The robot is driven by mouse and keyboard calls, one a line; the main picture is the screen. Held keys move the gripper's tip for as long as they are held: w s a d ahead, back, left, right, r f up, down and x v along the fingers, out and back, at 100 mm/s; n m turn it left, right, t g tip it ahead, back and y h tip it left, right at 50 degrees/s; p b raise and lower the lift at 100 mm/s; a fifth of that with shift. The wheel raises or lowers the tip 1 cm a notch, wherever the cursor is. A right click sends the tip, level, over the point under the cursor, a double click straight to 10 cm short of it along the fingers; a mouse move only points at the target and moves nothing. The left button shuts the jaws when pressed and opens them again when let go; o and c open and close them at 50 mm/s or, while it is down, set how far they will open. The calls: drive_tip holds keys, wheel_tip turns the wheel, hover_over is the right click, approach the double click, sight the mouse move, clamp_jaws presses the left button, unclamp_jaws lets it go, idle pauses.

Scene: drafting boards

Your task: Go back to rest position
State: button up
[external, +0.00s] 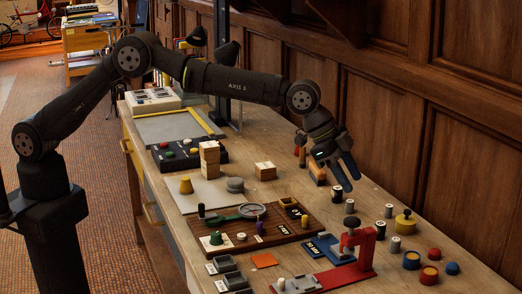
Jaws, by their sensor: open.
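My gripper (345,182) hangs at the end of my outstretched arm, over the far side of the wooden bench (290,185) near the panelled wall. Its fingers point down and are apart, with nothing seen between them. A small dark cylinder (337,194) stands just below the fingertips; I cannot tell whether they touch it. A grey-topped cylinder (350,207) stands just beyond it to the right.
A brown board (290,238) with small parts lies mid-bench. A red clamp stand (358,252) stands at the front right, near several small cylinders and a yellow knobbed pot (405,222). Wooden blocks (209,160) are stacked farther back. The panelled wall (440,130) borders the bench's far side.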

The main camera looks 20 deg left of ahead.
drive_tip(key=shift+w+d+f, duration=0.1)
drive_tip(key=shift+w+f, duration=0.3)
drive_tip(key=shift+w, duration=0.25)
drive_tip(key=shift+w+d+f, duration=0.1)
drive_tip(key=shift+w+f, duration=0.3)
drive_tip(key=shift+w, duration=0.3)
drive_tip(key=shift+w+d+f, duration=0.1)
drive_tip(key=shift+w+f, duration=0.3)
drive_tip(key=shift+w, duration=0.25)
drive_tip(key=shift+o, duration=0.5)
